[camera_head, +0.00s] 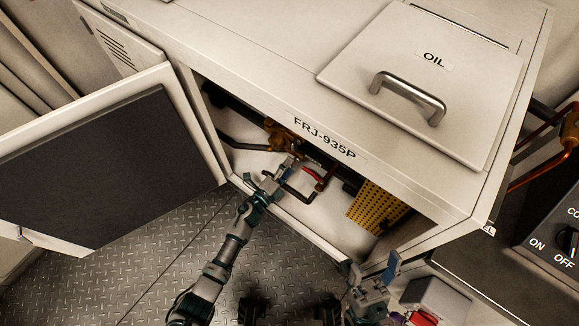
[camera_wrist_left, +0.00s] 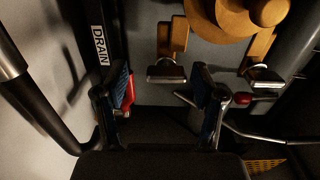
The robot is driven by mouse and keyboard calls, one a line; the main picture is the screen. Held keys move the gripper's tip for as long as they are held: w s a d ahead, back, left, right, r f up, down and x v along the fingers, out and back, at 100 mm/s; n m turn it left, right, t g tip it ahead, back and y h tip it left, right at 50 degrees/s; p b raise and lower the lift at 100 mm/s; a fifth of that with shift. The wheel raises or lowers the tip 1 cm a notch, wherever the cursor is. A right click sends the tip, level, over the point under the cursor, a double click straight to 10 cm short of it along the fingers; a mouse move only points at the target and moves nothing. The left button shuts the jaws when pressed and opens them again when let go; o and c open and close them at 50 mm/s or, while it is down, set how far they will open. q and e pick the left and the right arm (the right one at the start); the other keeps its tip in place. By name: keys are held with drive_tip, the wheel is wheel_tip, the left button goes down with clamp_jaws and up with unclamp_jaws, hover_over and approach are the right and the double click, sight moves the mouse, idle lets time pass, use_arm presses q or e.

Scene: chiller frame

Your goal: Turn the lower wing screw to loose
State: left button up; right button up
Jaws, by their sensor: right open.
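My left gripper (camera_head: 283,172) reaches into the open front of the chiller cabinet. In the left wrist view its two fingers (camera_wrist_left: 160,98) stand apart with nothing clearly held between them. Past the fingertips is a brass fitting (camera_wrist_left: 225,14) with two flat metal-ended stems, one ahead of the gap (camera_wrist_left: 166,72) and one to the right (camera_wrist_left: 262,76). I cannot tell for sure which part is the lower wing screw. A red part (camera_wrist_left: 129,92) shows beside the left finger. The brass fitting also shows in the head view (camera_head: 284,136). My right gripper (camera_head: 378,278) is open outside the cabinet.
The cabinet door (camera_head: 90,160) is swung open at the left. A dark pipe marked DRAIN (camera_wrist_left: 98,45) runs left of the fingers. A red curved handle (camera_head: 314,176) and a yellow perforated guard (camera_head: 374,207) are inside the cabinet. An OIL lid (camera_head: 430,90) is on top.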

use_arm(q)
drive_tip(key=shift+d+r, duration=0.1)
drive_tip(key=shift+r, duration=0.1)
drive_tip(key=v, duration=1.2)
drive_tip(key=shift+f, duration=0.2)
